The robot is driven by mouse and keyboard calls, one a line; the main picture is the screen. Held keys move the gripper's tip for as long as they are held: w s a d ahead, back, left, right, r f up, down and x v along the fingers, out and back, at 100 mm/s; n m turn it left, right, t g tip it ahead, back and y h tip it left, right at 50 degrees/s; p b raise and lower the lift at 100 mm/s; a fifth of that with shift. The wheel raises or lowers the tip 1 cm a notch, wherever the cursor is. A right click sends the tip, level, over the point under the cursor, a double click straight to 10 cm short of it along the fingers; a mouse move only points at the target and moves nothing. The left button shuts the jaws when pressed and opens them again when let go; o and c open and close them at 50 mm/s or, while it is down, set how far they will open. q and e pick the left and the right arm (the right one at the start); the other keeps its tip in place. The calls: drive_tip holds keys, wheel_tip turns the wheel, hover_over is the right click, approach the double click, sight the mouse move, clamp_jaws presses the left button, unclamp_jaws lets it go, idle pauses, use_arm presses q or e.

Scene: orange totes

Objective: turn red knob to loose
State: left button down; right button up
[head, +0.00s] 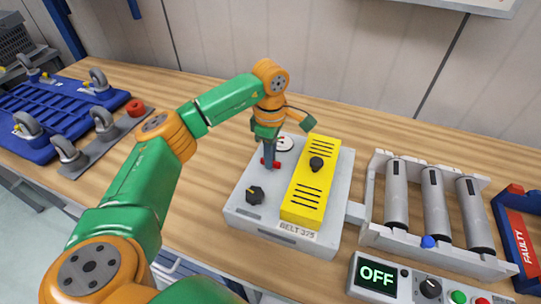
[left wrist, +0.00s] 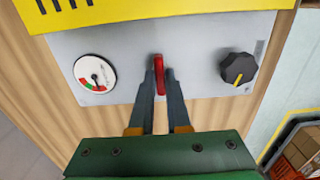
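In the head view the gripper (head: 269,158) points down at the box, and small red parts of the knob (head: 276,165) show beside the fingers. A round gauge (left wrist: 95,73) is left of the knob in the wrist view. My right gripper is out of view.
A black knob (head: 255,195) sits on the same panel, and a yellow cover (head: 313,185) with a black knob lies alongside. Rollers (head: 434,205) and a control box reading OFF (head: 378,275) are to the right. Casters and a blue tray (head: 60,105) are at left.

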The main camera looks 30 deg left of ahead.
use_arm(q)
drive_tip(key=shift+n, duration=0.3)
drive_tip(key=n, duration=0.3)
drive_tip(key=shift+n, duration=0.4)
drive_tip(key=n+p, duration=0.1)
drive_tip(key=n, duration=0.8)
drive_tip(key=shift+n+p, duration=0.4)
drive_tip(key=shift+n, duration=1.9)
drive_tip(key=c, duration=0.9)
unclamp_jaws()
